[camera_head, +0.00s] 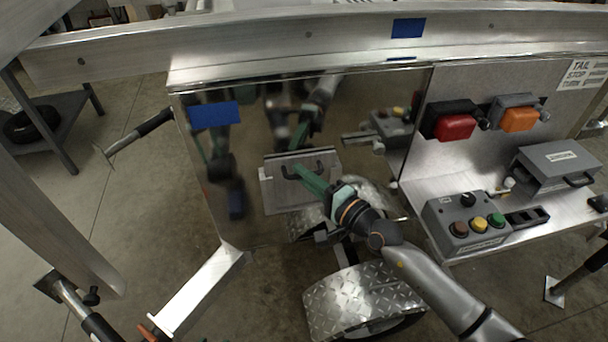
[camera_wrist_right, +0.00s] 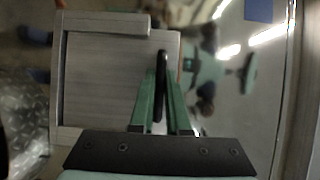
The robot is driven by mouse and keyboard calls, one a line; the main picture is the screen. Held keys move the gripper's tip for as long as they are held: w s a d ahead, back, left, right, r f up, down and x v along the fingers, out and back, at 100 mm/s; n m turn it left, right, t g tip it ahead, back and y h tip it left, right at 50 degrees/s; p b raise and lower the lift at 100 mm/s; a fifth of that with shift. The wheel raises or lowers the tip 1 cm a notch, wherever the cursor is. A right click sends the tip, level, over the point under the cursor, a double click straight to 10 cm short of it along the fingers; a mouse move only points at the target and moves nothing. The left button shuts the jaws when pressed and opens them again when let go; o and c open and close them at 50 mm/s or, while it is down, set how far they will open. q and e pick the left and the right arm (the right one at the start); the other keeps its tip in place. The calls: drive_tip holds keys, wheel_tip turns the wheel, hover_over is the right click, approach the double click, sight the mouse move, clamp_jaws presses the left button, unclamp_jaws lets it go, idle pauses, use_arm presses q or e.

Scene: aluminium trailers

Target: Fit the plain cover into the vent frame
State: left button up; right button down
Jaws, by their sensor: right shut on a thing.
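The plain cover (camera_head: 295,195) is a flat grey plate with a black handle, held at the mirror-like trailer panel. It fills much of the right wrist view (camera_wrist_right: 105,80). My right gripper (camera_head: 304,172) has its green fingers shut on the black handle (camera_wrist_right: 161,85). The vent frame (camera_wrist_right: 57,90) shows as grey strips along the plate's left and top edges. In the head view the frame (camera_head: 266,190) is partly covered by the plate. I cannot tell whether the plate sits inside the frame or just in front of it. My left gripper is not in view.
The shiny panel (camera_head: 240,150) mirrors my arms. A diamond-plate fender (camera_head: 362,300) lies below. To the right are red (camera_head: 455,127) and orange (camera_head: 518,119) lamps, a button box (camera_head: 468,222) and a grey case (camera_head: 556,165) on a shelf.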

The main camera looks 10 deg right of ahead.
drive_tip(key=shift+f, duration=0.2)
drive_tip(key=c, duration=0.8)
unclamp_jaws()
drive_tip(key=v, duration=1.2)
drive_tip(key=shift+s+d, duration=0.15)
drive_tip(key=shift+s, duration=0.1)
